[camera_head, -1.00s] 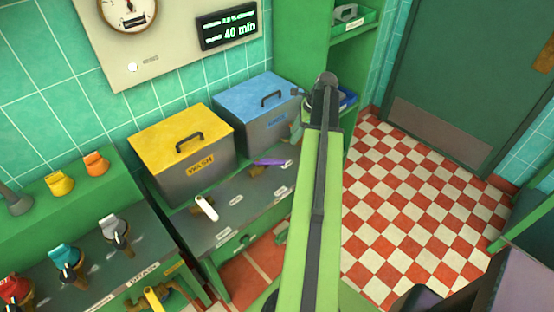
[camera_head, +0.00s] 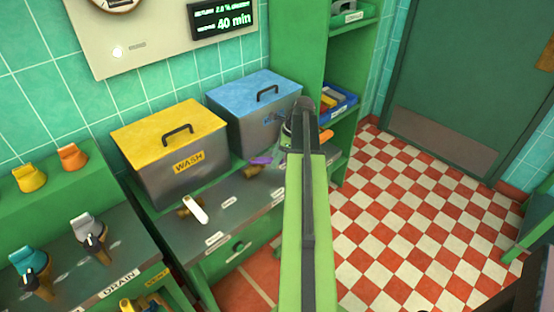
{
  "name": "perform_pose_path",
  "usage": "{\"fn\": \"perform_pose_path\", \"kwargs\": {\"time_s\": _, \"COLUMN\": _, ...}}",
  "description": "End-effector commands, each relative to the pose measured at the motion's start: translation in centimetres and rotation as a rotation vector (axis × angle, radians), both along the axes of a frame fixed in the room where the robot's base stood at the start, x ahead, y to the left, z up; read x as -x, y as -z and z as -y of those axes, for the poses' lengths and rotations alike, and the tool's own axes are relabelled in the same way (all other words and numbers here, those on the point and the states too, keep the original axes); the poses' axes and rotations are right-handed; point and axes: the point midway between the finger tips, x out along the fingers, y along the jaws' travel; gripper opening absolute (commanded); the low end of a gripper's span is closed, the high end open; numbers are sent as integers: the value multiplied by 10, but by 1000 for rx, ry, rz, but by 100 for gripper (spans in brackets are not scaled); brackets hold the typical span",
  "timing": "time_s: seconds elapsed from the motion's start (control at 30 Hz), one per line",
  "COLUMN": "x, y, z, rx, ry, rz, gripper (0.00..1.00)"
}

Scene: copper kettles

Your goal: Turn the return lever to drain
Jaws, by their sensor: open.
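A white lever (camera_head: 195,209) on a brass valve sits before the yellow WASH tank (camera_head: 168,150). A purple lever (camera_head: 261,160) sits before the blue-lidded tank (camera_head: 252,112). An orange piece, perhaps another lever (camera_head: 326,136), shows just right of my arm. Small labels on the bench are too small to read, so I cannot tell which lever is the return. My gripper (camera_head: 286,137) is mostly hidden by my arm; a part shows at the arm's left, near the blue-lidded tank's right side. It is open and I see nothing held in it.
A bench at the lower left carries a DRAIN label (camera_head: 118,283), a teal-handled valve (camera_head: 30,262) and a grey-handled valve (camera_head: 90,235). Green shelves (camera_head: 345,60) hold a blue bin (camera_head: 340,105). The checkered floor (camera_head: 410,220) to the right is clear.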

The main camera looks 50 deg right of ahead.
Motion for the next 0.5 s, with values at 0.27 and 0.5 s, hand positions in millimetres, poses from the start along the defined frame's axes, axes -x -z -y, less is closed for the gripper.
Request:
{"fn": "perform_pose_path", "kwargs": {"time_s": 0.27, "x": 0, "y": -1, "z": 0, "rx": 0, "ry": -1, "rz": 0, "gripper": 18}}
{"fn": "perform_pose_path", "kwargs": {"time_s": 0.5, "x": 0, "y": -1, "z": 0, "rx": 0, "ry": -2, "rz": 0, "gripper": 0}}
